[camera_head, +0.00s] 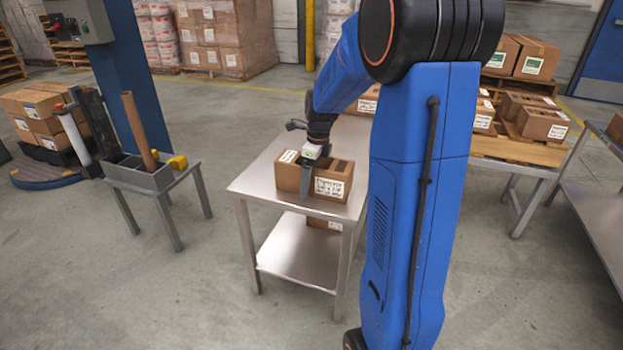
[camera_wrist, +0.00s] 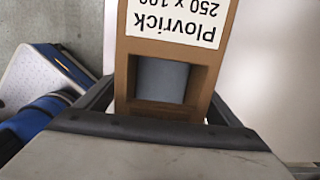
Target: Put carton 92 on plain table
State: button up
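A brown carton (camera_head: 338,191) with white labels is on or just above the bare steel table (camera_head: 255,187) at the centre of the head view. My gripper (camera_head: 314,172) reaches down over it, with one grey finger against its near face. In the wrist view, the carton (camera_wrist: 126,52) fills the middle between my fingers, which appear to press on both sides. Its label reads "Plovrick 250 x 1..."; the rest is cut off, and I cannot read a carton number. A recess below the label shows a grey-blue surface. The far finger is hidden in the head view.
Another carton (camera_head: 324,223) is partly visible under the tabletop. A wood-topped table (camera_head: 520,150) with several cartons stands at right. A small stand (camera_head: 150,180) with a grey bin is at left. Open concrete floor (camera_head: 120,285) lies in front.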

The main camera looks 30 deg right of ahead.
jog(key=r, duration=0.7)
jog(key=s+r, duration=0.1)
jog(key=r, duration=0.3)
jog(key=shift+d+r, duration=0.35)
jog(key=shift+d, duration=0.05)
jog(key=shift+s+a+r, duration=0.15)
jog(key=shift+s+r, duration=0.1)
jog(key=shift+r, duration=0.1)
jog(key=s+a+n+t, duration=0.1)
jog(key=s+a+n, duration=0.4)
jog(key=s+n, duration=0.4)
jog(key=s+a+f+n+t, duration=0.1)
jog(key=s+a+n, duration=0.5)
jog(key=s+n, duration=0.4)
jog(key=s+a+f+n+t, duration=0.1)
jog(key=s+a+n, duration=0.4)
jog(key=s+n, duration=0.4)
jog(key=shift+s+a+f+t+h, duration=0.15)
jog(key=shift+s+f+t+h, duration=0.15)
jog(key=shift+s+h, duration=0.1)
